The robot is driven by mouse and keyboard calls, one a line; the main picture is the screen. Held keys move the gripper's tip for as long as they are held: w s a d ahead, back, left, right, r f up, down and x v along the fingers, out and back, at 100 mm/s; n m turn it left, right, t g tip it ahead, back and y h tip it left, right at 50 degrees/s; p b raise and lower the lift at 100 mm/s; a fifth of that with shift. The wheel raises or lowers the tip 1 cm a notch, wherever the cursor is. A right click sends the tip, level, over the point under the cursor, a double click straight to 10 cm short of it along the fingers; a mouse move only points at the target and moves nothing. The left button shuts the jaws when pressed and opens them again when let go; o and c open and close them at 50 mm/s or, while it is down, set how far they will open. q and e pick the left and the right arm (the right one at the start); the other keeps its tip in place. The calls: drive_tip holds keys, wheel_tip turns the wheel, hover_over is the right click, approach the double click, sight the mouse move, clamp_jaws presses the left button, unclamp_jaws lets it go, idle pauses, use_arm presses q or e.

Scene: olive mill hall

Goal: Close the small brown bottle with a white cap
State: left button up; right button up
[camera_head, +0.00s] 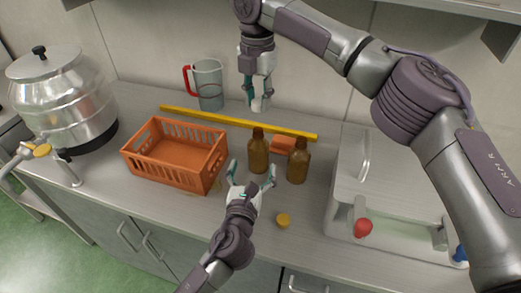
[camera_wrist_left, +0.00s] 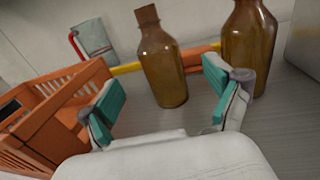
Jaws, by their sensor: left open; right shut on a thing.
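Two brown bottles stand upright on the counter: the smaller-looking left one (camera_head: 258,152) and the right one (camera_head: 298,163). In the left wrist view the left bottle (camera_wrist_left: 163,68) shows a bare brown neck, and the right bottle's (camera_wrist_left: 248,45) top is cut off. My left gripper (camera_head: 252,175) is open and empty, its fingers in front of the left bottle and apart from it. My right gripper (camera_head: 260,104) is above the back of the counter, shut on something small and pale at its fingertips. I cannot tell whether that is the white cap.
A yellow cap (camera_head: 283,220) lies near the front. An orange crate (camera_head: 172,178) stands left; a yellow bar (camera_head: 235,121) and an orange block (camera_head: 283,145) lie behind. A jug (camera_head: 209,88) and steel vessel (camera_head: 62,100) stand at back left.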

sight(256, 156)
use_arm(q)
drive_tip(key=shift+s+a+r, duration=0.1)
drive_tip(key=shift+s+r, duration=0.1)
drive_tip(key=shift+s, duration=0.05)
use_arm(e)
drive_tip(key=shift+s+a+r, duration=0.15)
drive_tip(key=shift+s+r, duration=0.05)
drive_tip(key=shift+s, duration=0.15)
use_arm(q)
drive_tip(key=shift+w+d+f, duration=0.1)
drive_tip(key=shift+w+d, duration=0.15)
drive_tip(key=shift+w, duration=1.05)
drive_tip(key=shift+w+d, duration=0.25)
drive_tip(key=shift+w, duration=1)
drive_tip(key=shift+w+d+f, duration=0.1)
drive_tip(key=shift+w+d, duration=0.15)
drive_tip(key=shift+w, duration=1.05)
use_arm(e)
drive_tip(key=shift+w+f, duration=0.15)
drive_tip(key=shift+w, duration=0.1)
use_arm(q)
clamp_jaws()
use_arm(e)
drive_tip(key=shift+f, duration=2.45)
